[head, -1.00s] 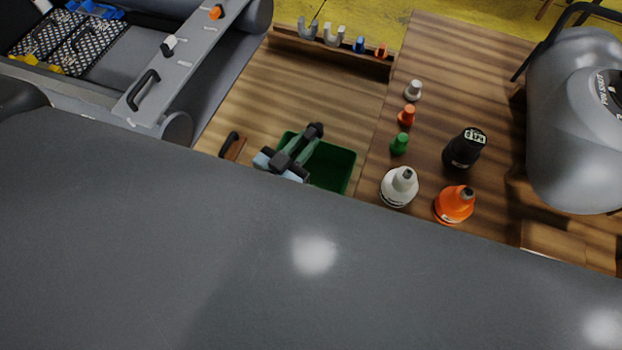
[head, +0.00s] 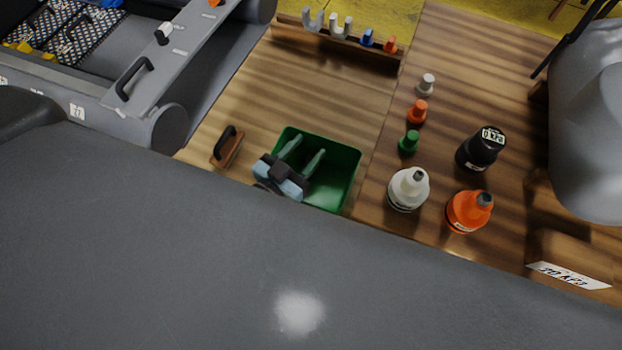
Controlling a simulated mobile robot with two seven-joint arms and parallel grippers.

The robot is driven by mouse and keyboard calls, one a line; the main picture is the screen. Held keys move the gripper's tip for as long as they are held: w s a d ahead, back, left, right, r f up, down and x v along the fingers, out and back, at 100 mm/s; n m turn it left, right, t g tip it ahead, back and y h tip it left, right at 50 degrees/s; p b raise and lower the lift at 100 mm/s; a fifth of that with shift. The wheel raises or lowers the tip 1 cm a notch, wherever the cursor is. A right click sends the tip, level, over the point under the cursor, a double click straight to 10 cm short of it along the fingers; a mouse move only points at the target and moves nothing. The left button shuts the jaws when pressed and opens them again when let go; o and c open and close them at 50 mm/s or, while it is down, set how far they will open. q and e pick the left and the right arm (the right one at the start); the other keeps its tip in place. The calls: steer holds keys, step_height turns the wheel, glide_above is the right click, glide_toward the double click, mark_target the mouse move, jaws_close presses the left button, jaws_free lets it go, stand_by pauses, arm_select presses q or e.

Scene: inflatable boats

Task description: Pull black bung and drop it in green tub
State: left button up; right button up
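The green tub (head: 338,185) stands on the wooden floor at the middle, beside the large grey surface in front. My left gripper (head: 302,155) is over the tub, its two fingers spread apart with nothing between them. The black bung is not visible now; the gripper's body and the large grey surface cover part of the tub's inside. My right gripper is not in view.
White (head: 408,189), orange (head: 468,210) and black (head: 481,149) bottle-like items stand right of the tub, with small green (head: 409,142), orange (head: 417,111) and white (head: 426,84) pieces. A wooden-based handle (head: 227,147) lies left. A clip rack (head: 340,45) is behind.

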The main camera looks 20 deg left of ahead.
arm_select(q)
steer(key=v, duration=0.7)
steer(key=shift+s+a+b, duration=0.15)
steer(key=shift+s+b, duration=0.15)
steer(key=shift+s, duration=0.1)
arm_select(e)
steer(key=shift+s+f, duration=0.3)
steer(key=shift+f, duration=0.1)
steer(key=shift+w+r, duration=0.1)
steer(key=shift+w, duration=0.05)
